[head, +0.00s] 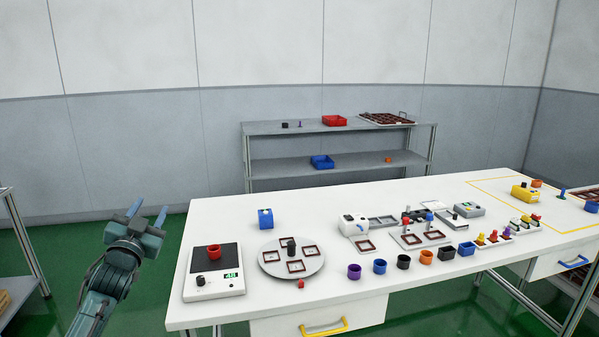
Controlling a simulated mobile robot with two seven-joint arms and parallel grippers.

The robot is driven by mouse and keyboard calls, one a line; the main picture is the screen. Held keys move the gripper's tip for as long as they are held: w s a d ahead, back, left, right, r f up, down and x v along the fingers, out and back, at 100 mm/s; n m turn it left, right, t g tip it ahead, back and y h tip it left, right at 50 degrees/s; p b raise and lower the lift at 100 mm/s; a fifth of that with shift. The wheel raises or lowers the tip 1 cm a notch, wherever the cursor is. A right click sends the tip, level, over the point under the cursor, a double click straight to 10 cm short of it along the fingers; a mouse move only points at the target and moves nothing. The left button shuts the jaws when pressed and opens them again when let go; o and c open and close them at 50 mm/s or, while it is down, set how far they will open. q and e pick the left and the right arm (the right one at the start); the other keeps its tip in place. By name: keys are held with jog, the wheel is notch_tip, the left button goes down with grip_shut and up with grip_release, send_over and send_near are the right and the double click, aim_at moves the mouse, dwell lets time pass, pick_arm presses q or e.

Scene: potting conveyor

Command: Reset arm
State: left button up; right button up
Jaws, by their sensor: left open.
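My left gripper (149,216) is at the left of the head view, over the green floor and beside the left end of the white table (350,204). Its two blue fingers point up and away, stand apart, and hold nothing. It touches nothing. The nearest thing on the table is a scale (201,286) with a red pot (214,252) on its dark plate. My right gripper is not in the view.
A round grey turntable (276,269) and a blue block (265,218) are right of the scale. Several coloured pots, such as a purple one (354,272), line the front. A grey shelf (285,168) stands behind. Floor around my left gripper is clear.

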pick_arm(q)
jog(key=s+d+f+g+h, duration=0.1)
jog(key=s+d+f+g, duration=0.15)
jog(key=s+f, duration=0.4)
jog(key=s+d+f+n+g, duration=0.1)
jog(key=s+d+f+g, duration=0.2)
jog(key=f, duration=0.7)
jog(key=s+d+f+g+h, duration=0.1)
jog(key=s+d+f, duration=0.35)
jog(key=f, duration=0.35)
jog(key=s+d+f+g+h, duration=0.1)
jog(key=s+d, duration=0.4)
jog(key=s, duration=0.7)
jog(key=s+d+f+n+g+h, duration=0.1)
jog(key=s+d+f, duration=0.3)
jog(key=s, duration=0.9)
notch_tip(320, 180, down, 3)
jog(key=shift+s+d+r+g, duration=0.2)
jog(key=shift+d+g, duration=0.2)
jog(key=shift+g, duration=0.45)
